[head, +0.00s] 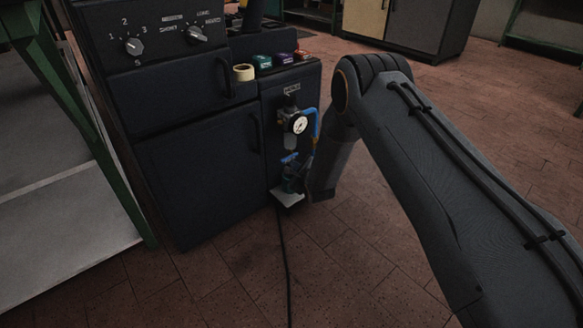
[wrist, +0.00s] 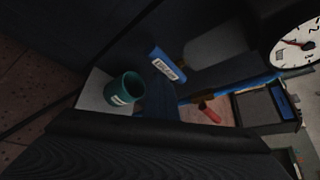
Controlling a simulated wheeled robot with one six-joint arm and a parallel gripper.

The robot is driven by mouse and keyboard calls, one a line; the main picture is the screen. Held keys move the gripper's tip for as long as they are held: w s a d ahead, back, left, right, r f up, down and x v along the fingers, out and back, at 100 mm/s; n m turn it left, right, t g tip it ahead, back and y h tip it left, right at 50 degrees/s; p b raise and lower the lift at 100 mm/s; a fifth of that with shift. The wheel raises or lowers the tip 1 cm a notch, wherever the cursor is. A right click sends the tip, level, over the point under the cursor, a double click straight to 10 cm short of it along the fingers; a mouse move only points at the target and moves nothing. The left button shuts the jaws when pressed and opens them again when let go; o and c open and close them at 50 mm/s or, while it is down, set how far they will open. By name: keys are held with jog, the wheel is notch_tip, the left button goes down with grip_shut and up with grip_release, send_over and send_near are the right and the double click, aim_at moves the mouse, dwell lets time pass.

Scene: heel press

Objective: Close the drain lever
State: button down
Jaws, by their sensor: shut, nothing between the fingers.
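The drain lever (head: 290,158) is a small blue handle below the filter bowl and pressure gauge (head: 299,124) on the cabinet's front. In the wrist view the blue lever (wrist: 168,66) carries a white label and points out above a green cup (wrist: 124,90). The cup stands on a pale plate (wrist: 92,88). My gripper (head: 316,188) is low beside the cup, to the right of the lever in the head view. It is shut and empty. Its fingertips are not clear, and I cannot tell whether they touch anything.
The dark cabinet (head: 200,180) fills the left, with a tape roll (head: 244,72) and small coloured items on its ledge. A blue hose (head: 314,122) curves beside the gauge. A black cable (head: 285,255) runs down across the tiled floor. The floor in front is otherwise open.

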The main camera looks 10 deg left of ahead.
notch_tip(320, 180, down, 4)
jog(key=b, duration=0.2)
jog(key=s+d+r+p, duration=0.5)
jog(key=s+d, duration=0.1)
jog(key=d, duration=0.1)
jog(key=s+r+n+g+h, duration=0.25)
jog(key=s+r+n, duration=0.35)
jog(key=r, duration=0.4)
jog(key=s+r+n+g+h, duration=0.1)
jog(key=s+r+n+g, duration=0.2)
jog(key=s+r+n, duration=0.5)
jog(key=s+d+r+n+g+h, duration=0.15)
jog(key=s+d+r+n, duration=0.3)
jog(key=s, duration=0.65)
jog(key=s+d+r+n+g, duration=0.3)
jog(key=s+r+n, duration=0.15)
jog(key=s, duration=0.65)
jog(key=s+d+r+n+g+h, duration=0.1)
jog(key=s+d+r+n+g, duration=0.25)
jog(key=s, duration=0.65)
jog(key=d+r+m+t+p, duration=0.1)
jog(key=d+r+m+p, duration=0.2)
jog(key=d+r+p, duration=0.7)
jog(key=d+r+m+t+h+p, duration=0.1)
jog(key=d+r+m+p, duration=0.2)
jog(key=d+r+p, duration=0.7)
notch_tip(320, 180, up, 8)
jog(key=p, duration=1.1)
jog(key=shift+s+d+f+p, duration=0.15)
jog(key=shift+p, duration=0.2)
